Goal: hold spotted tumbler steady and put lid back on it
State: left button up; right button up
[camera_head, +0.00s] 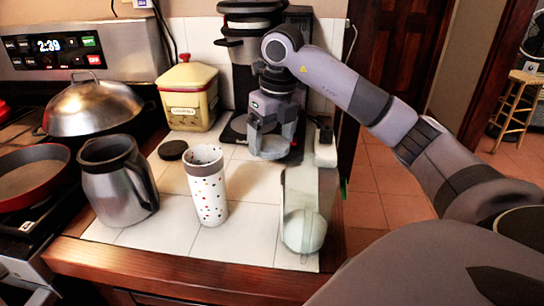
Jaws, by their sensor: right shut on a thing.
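My left gripper is not in view.
A steel jug (118,190) stands left of the tumbler. A clear container (305,228) is at the counter's right front. A yellow canister (189,98) and the coffee maker (243,65) stand behind. A domed pan (92,108) and a red pan (32,178) are at left.

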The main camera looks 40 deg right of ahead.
aim_at(272, 143)
notch_tip(272, 143, up, 12)
jog(key=p, duration=0.4)
jog(key=shift+f, duration=0.25)
